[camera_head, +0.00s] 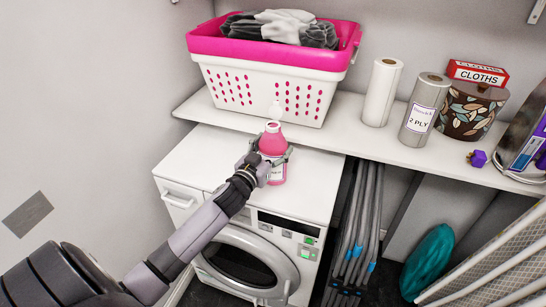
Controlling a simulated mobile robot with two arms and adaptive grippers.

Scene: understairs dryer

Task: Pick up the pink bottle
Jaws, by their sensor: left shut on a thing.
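The pink bottle (272,141) stands upright on or just above the white top of the dryer (222,152), near its middle. It has a pale label low on its front and a pink top. My left gripper (271,163) is shut on the bottle, with its fingers around the bottle's middle. The gripper and wrist hide part of the bottle's left side and front. I cannot tell whether the bottle's base touches the dryer top. My right gripper is not in view.
A pink and white laundry basket (262,90) stands on the shelf (345,122) behind the bottle. Paper rolls (382,92), a patterned pot (468,112) and a red cloths box (477,72) stand to its right. A folded drying rack (358,225) is beside the dryer.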

